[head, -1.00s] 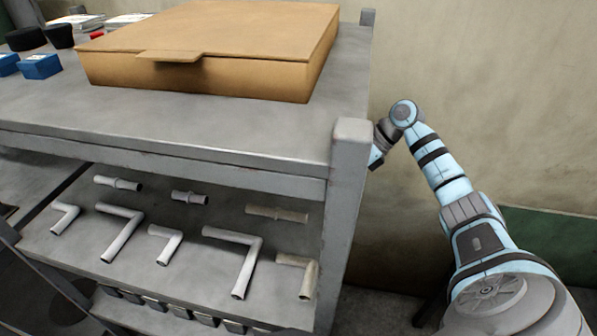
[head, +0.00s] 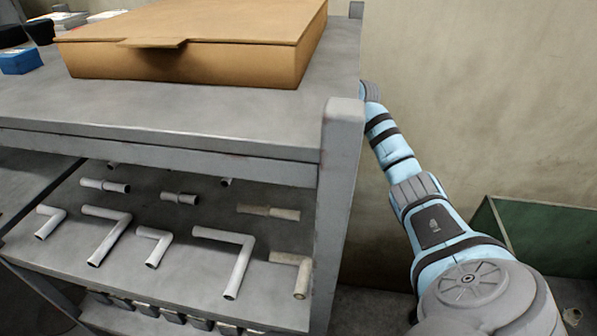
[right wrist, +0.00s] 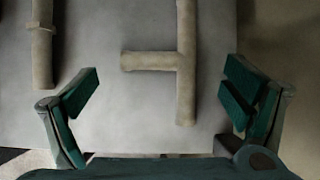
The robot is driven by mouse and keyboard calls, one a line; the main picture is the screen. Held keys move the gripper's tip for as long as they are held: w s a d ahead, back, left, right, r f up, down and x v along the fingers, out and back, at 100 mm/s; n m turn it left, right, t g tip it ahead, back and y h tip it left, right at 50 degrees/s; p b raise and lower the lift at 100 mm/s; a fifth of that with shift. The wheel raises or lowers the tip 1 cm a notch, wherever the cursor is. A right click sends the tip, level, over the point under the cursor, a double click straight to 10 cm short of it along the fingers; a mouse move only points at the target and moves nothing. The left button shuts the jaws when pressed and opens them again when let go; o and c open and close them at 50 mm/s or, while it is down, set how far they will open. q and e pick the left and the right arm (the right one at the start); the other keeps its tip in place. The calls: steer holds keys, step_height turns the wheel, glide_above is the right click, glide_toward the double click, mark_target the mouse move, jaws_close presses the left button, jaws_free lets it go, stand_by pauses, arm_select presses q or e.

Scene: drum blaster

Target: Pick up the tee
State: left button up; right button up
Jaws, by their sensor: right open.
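The tee (right wrist: 186,65) is a pale, worn T-shaped pipe lying on a grey surface in the right wrist view. Its long part runs up the picture and its branch points left. My right gripper (right wrist: 160,95) is open, with its green-padded fingers to the left and right of the tee, apart from it and empty. In the head view this gripper is hidden behind the shelf post, and I cannot pick out the tee there. My left gripper is not in view.
A straight collared pipe (right wrist: 42,48) lies left of the tee. In the head view several elbow pipes (head: 238,262) and straight pipes (head: 180,197) lie on the lower shelf (head: 185,293). The upright post (head: 338,190) stands at its right. A cardboard box (head: 190,65) sits on top.

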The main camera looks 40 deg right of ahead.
mark_target(299, 171)
steer(key=x, duration=0.3)
steer(key=c, duration=1.3)
steer(key=shift+r, duration=0.15)
